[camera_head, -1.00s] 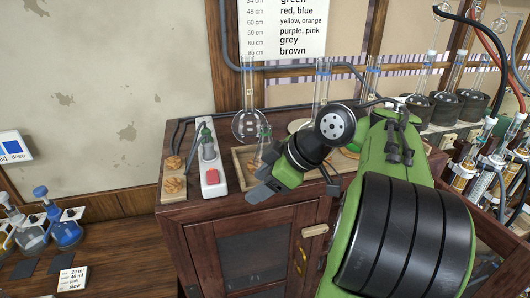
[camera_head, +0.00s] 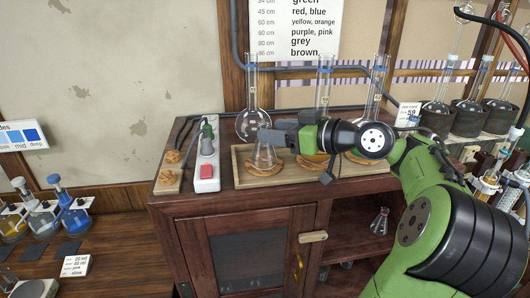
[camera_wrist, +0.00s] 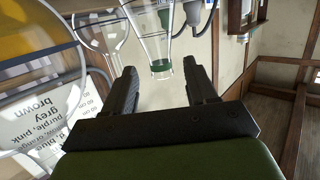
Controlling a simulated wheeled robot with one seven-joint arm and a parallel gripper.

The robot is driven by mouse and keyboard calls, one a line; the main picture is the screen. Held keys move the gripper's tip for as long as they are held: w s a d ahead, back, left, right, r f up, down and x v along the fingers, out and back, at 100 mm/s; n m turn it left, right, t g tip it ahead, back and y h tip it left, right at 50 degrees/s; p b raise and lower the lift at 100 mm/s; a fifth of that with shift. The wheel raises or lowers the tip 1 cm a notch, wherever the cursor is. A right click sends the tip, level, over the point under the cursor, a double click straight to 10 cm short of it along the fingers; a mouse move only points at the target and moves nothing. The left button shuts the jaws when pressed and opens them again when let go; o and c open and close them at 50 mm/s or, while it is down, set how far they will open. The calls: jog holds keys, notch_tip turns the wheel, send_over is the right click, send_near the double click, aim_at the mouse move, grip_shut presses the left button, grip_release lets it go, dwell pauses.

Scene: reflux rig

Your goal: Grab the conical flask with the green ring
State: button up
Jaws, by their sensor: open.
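The conical flask with the green ring (camera_wrist: 160,67) shows upside down in the wrist view, its neck toward my fingertips. In the head view a clear conical flask (camera_head: 264,157) stands upright on a cork ring in a wooden tray, its neck partly hidden by my gripper. My gripper (camera_head: 268,136) is open, level and pointing left at the neck's height. In the wrist view the neck appears between the two fingertips (camera_wrist: 160,80). I cannot tell whether they touch it.
A round-bottom flask (camera_head: 253,122) stands just behind, with more long-necked flasks to the right. The tray (camera_head: 237,171) rests on a wooden cabinet. A white power strip (camera_head: 206,172) lies left. Another small conical flask (camera_head: 380,222) stands inside the cabinet.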

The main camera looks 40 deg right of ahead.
jog(key=x, duration=0.6)
jog(key=shift+r+p, duration=0.1)
jog(key=shift+p, duration=0.2)
jog(key=shift+s, duration=0.15)
jog(key=shift+c, duration=0.5)
grip_shut()
